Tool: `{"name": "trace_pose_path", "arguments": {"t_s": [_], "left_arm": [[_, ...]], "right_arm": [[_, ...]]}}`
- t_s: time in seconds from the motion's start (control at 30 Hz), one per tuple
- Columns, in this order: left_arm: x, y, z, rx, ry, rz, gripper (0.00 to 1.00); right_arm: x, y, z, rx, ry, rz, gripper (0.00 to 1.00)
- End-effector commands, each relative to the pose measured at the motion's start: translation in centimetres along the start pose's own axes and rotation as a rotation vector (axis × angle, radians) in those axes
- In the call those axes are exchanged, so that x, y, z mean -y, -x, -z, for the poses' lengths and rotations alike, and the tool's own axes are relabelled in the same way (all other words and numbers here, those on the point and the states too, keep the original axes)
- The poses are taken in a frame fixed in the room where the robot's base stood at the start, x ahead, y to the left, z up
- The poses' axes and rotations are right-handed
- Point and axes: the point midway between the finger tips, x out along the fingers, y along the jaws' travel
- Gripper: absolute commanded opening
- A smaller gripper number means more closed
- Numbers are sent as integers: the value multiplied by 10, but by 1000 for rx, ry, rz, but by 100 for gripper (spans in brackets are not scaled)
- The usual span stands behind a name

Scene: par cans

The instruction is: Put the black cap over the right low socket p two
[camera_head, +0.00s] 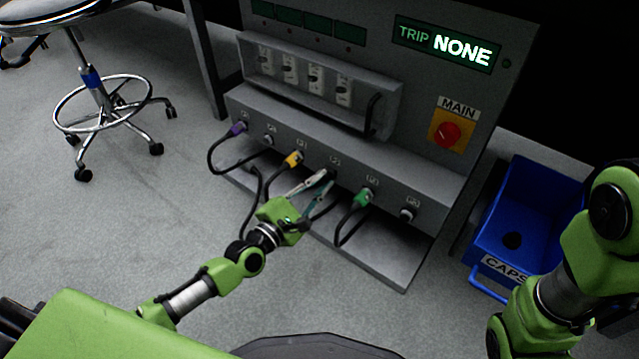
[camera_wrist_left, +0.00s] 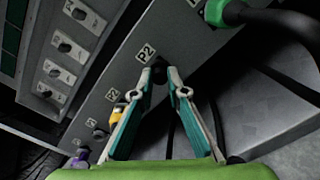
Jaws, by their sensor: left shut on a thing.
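My left gripper (camera_head: 318,182) reaches the lower row of sockets on the grey panel. Its fingertips are shut on a small black piece, the black cap (camera_head: 331,174), right at the socket marked P2. In the left wrist view the fingers (camera_wrist_left: 160,82) close in on the black cap (camera_wrist_left: 158,73) just below the P2 label (camera_wrist_left: 146,52). The socket itself is hidden behind the cap and fingertips, so I cannot tell how fully the cap covers it. My right gripper is out of view; only my right arm shows at the right edge.
A yellow plug (camera_head: 293,159) is left of P2 and a green plug (camera_head: 364,197) is right of it, both with black cables. A purple plug (camera_head: 237,129) is farther left. A blue CAPS bin (camera_head: 490,225) with a dark round spot inside stands right of the panel.

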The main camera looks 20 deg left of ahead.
Motion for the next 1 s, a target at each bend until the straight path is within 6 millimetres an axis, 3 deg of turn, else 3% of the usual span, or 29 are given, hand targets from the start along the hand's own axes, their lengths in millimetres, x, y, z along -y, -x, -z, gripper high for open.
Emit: {"name": "trace_pose_path", "arguments": {"t_s": [0.87,0.97,1.0], "left_arm": [[0,-11,0,0,0,0,5],[0,-11,0,0,0,0,32],[0,-11,0,0,0,0,34]], "right_arm": [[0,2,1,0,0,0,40],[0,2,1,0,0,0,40],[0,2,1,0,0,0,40]]}}
